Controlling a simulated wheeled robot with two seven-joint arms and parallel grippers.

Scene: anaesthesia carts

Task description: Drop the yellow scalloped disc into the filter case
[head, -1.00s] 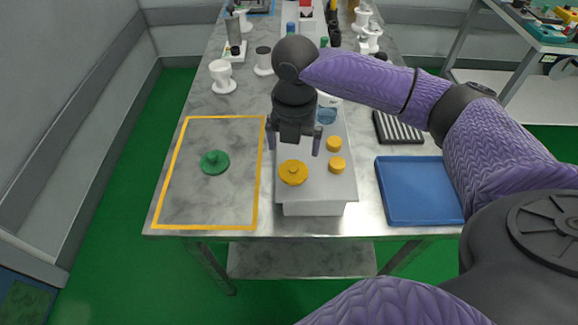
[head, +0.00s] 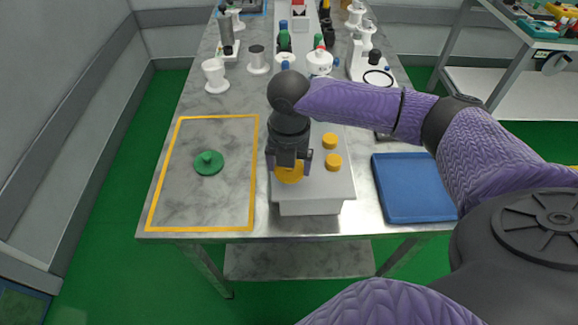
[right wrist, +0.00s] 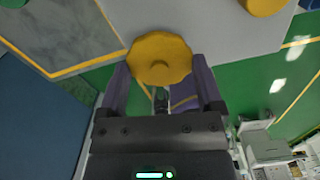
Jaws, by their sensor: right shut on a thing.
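The yellow scalloped disc (head: 290,175) is at the front left of the grey-topped box (head: 315,190) on the table. My right gripper (head: 288,165) comes down over it from above and is shut on it. In the right wrist view the disc (right wrist: 160,58), with a small central knob, sits between the fingertips (right wrist: 161,80). I cannot tell whether it still touches the box top. No thing is clearly recognisable as the filter case; this box may be it. My left gripper is not in view.
Two small yellow knobs (head: 331,151) stand on the box, right of my gripper. A green disc (head: 208,162) lies inside the yellow outline (head: 150,205) at left. A blue tray (head: 412,190) lies at right. White cups (head: 215,75) and bottles stand farther back.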

